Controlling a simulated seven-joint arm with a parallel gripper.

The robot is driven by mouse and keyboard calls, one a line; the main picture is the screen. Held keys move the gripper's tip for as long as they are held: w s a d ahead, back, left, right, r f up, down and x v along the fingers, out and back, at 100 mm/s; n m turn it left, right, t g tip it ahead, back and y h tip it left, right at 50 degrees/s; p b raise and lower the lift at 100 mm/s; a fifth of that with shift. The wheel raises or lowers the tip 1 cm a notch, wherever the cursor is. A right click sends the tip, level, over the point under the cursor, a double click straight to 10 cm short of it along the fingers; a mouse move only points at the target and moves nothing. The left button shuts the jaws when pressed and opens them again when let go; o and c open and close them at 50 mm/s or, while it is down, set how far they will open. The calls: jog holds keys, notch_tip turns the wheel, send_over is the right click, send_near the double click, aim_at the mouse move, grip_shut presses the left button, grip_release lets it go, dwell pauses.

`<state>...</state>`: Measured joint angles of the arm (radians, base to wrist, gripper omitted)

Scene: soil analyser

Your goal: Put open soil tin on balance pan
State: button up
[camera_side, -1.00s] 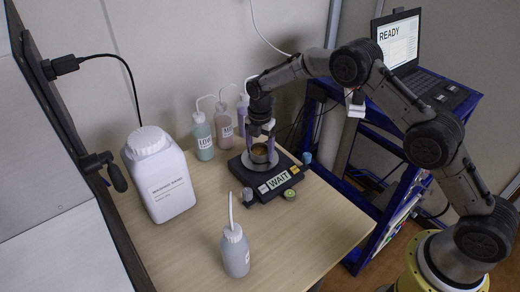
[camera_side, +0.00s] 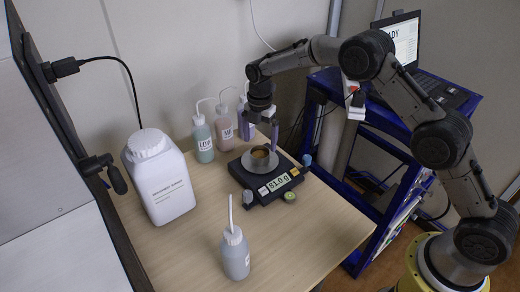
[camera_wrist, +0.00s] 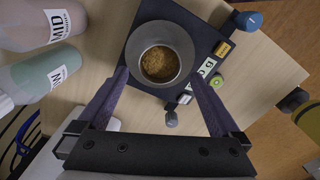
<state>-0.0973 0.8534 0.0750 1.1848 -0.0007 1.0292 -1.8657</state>
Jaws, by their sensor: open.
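The open soil tin (camera_side: 260,154) is a small round metal cup holding brown soil. It stands upright on the round pan (camera_side: 261,169) of the black balance (camera_side: 254,190). The wrist view shows the soil (camera_wrist: 159,64) inside the tin's grey rim. My gripper (camera_side: 262,137) is open and empty, with its fingers above the tin in the side view. In the wrist view the fingers lie on either side of the tin, apart from it. The balance display (camera_side: 279,182) shows lit digits, about "51.0".
Several wash bottles (camera_side: 203,138) stand behind and left of the balance. A large white jug (camera_side: 158,178) is at left and a grey bottle (camera_side: 235,253) in front. A laptop (camera_side: 402,45) sits on a blue cart.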

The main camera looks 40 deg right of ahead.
notch_tip(320, 180, up, 7)
dwell(0.3)
jog(key=s+d+r+m+t, duration=0.35)
jog(key=s+r+m, duration=0.75)
jog(key=s+r, duration=0.7)
jog(key=s+d+f+m+t, duration=0.1)
jog(key=s+m, duration=0.4)
jog(key=s, duration=0.6)
jog(key=s+d+f+m+t, duration=0.1)
jog(key=s+f+m, duration=0.2)
jog(key=s+m, duration=0.3)
jog(key=s, duration=0.5)
